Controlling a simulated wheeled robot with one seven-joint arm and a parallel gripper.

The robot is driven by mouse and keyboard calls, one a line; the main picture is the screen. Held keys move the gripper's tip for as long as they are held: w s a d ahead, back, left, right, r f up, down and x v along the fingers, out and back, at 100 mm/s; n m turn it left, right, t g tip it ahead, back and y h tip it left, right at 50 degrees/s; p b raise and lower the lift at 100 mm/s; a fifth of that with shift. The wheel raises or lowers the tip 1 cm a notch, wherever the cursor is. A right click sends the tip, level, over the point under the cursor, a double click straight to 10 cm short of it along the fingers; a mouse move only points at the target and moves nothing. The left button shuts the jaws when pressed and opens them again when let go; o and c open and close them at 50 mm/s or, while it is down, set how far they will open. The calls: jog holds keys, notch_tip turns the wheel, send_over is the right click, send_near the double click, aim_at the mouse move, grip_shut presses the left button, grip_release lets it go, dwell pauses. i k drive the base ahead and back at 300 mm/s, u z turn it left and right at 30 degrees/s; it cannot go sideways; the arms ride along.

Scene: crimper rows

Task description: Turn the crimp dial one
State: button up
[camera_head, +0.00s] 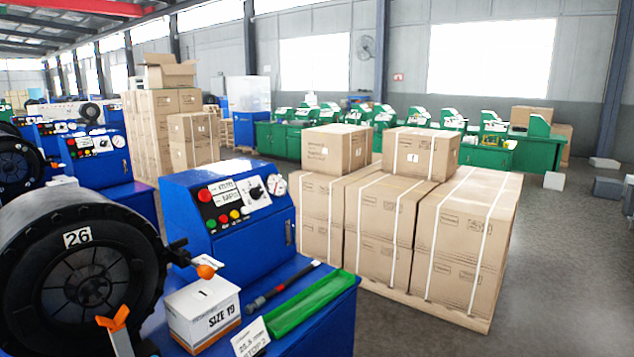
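The blue control box (200,190) of the nearest crimper stands left of centre. Its slanted panel carries a dial with a black knob (256,192) on a white plate, and the knob's exact setting is too small to read. A round white gauge (279,187) is just right of the dial. A red button (205,195) and several small coloured buttons sit to the left. The black crimper head (85,265) with a "26" label is in the left foreground.
Strapped cartons (385,225) stand close on the right.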

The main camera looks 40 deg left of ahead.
aim_at(256, 193)
jog(key=u, duration=0.15)
jog(key=i, duration=1.55)
jog(key=u, duration=1.1)
jog(key=i, duration=0.95)
jog(key=u, duration=1)
